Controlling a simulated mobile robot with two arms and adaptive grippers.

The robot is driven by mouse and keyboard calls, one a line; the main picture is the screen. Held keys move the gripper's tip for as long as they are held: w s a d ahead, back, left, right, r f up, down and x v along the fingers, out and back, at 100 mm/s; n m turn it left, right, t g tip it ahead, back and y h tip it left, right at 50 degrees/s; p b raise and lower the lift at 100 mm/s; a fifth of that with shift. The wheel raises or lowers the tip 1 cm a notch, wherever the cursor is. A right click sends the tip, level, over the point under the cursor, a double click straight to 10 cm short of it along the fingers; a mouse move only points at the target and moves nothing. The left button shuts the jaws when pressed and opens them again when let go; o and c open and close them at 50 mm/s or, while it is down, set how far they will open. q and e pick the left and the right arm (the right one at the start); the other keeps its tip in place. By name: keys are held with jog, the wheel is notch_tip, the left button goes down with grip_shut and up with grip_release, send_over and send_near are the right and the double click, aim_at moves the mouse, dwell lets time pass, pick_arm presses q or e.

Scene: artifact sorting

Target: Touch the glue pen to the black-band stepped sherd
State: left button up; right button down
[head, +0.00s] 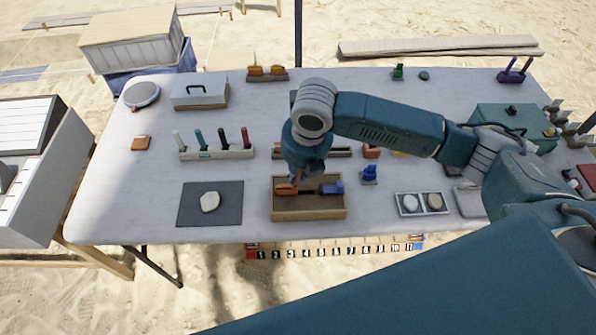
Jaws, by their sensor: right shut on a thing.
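My right gripper (298,176) points down over a shallow wooden tray (308,215) near the table's front edge. It is shut on an orange piece (286,189) at the tray's left side; the fingertips are small and partly hidden by my wrist. A blue piece (332,188) sits in the right of the tray. A pale sherd (210,201) lies on a dark mat (230,215) to the left. I cannot make out a black band or which thing is the glue pen. Upright pens stand in a rack (217,154) behind the mat. My left gripper is not in view.
A two-part tray (422,212) with two round pieces lies to the right, near a small blue object (369,174). A grey case (201,92) and a round device (141,95) stand back left. The table (130,205) is clear left of the mat.

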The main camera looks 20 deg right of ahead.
jog(key=shift+f, duration=0.35)
jog(key=shift+f, duration=0.3)
dwell(0.6)
jog(key=shift+f+p, duration=0.1)
jog(key=shift+p, duration=0.2)
dwell(2.1)
jog(key=shift+r+p, duration=4.1)
jog(key=shift+p, duration=0.45)
